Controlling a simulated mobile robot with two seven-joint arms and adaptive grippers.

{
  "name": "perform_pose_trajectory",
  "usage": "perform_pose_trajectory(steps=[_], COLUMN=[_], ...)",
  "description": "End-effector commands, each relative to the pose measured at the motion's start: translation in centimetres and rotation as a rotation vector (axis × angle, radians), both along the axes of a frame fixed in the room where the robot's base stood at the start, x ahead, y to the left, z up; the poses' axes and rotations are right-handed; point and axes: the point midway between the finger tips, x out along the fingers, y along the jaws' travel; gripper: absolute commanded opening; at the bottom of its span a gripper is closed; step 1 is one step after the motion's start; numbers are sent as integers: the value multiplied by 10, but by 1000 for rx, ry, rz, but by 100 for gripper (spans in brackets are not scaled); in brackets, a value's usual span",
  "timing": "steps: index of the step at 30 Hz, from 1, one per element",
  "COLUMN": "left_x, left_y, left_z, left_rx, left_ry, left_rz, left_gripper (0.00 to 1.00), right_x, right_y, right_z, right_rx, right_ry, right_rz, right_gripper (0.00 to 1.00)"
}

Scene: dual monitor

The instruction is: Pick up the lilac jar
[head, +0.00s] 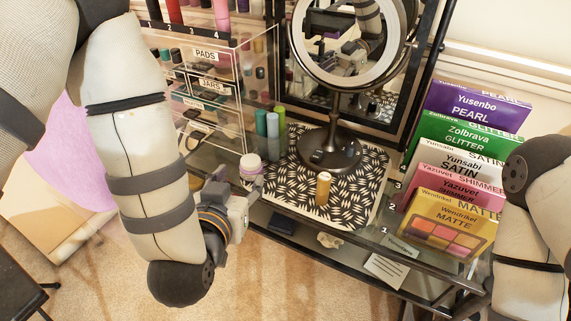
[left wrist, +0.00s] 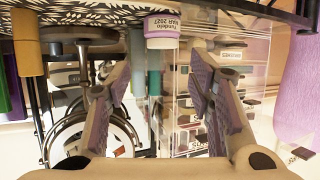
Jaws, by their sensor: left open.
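The lilac jar (head: 250,166) has a pale lid and stands at the left end of the dark vanity top, beside the patterned mat. In the left wrist view, which is upside down, the jar (left wrist: 161,30) shows its lilac label near the top, between the lines of the two fingers. My left gripper (head: 248,190) is just in front of the jar in the head view.
Teal and green bottles (head: 266,126) stand close behind the jar. A clear drawer unit (head: 215,110) is behind to the left. A round mirror (head: 333,145) and a gold tube (head: 323,188) stand on the patterned mat (head: 365,185). Palette boxes (head: 450,215) line the right.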

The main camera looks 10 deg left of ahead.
Motion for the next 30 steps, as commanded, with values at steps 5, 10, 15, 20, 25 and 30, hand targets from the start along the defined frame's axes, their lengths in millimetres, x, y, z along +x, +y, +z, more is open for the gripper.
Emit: perform_pose_trajectory(steps=[5,10,15,20,25,30], left_x=[36,57,88,99,99,99], left_y=[1,1,0,-1,-1,-1], left_z=[-22,-28,-40,-43,-41,-41], left_rx=[-2,-1,-1,0,0,0], left_ry=[9,9,10,9,8,8], left_rz=[2,1,1,0,-1,-1], left_gripper=[48,48,48,48,43,14], right_x=[-10,-14,-19,-20,-20,-20], right_y=[0,0,0,0,0,0], right_z=[-10,-13,-19,-21,-20,-20], right_rx=[0,0,0,0,0,0], right_ry=[37,47,66,71,69,69], right_rz=[0,0,2,2,2,2], right_gripper=[40,40,40,40,40,40])
